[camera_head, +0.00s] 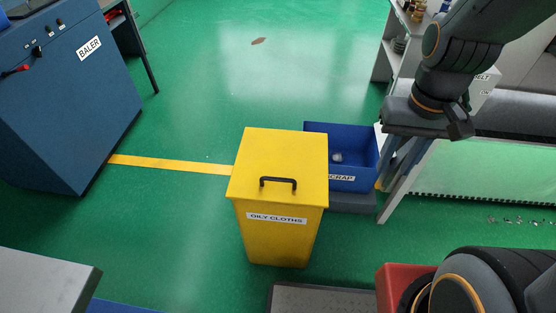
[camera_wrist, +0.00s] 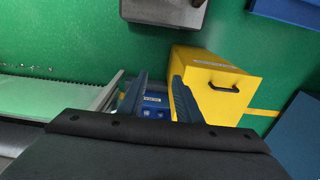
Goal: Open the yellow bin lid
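The yellow bin (camera_head: 275,235) stands on the green floor at the middle of the head view, labelled OILY CLOTHS. Its yellow lid (camera_head: 283,155) lies flat and closed, with a black bar handle (camera_head: 278,182) near the front edge. In the wrist view the bin's lid (camera_wrist: 205,65) and handle (camera_wrist: 224,88) show right of centre, partly covered by a finger. My gripper (camera_head: 460,128) is up to the right of the bin, well apart from the handle. In the wrist view my gripper (camera_wrist: 159,80) has its two fingers spread with nothing held between them.
A blue SCRAP bin (camera_head: 350,165) stands close behind the yellow bin on the right. A blue baler (camera_head: 65,100) stands at left. Green floor is clear between baler and bin.

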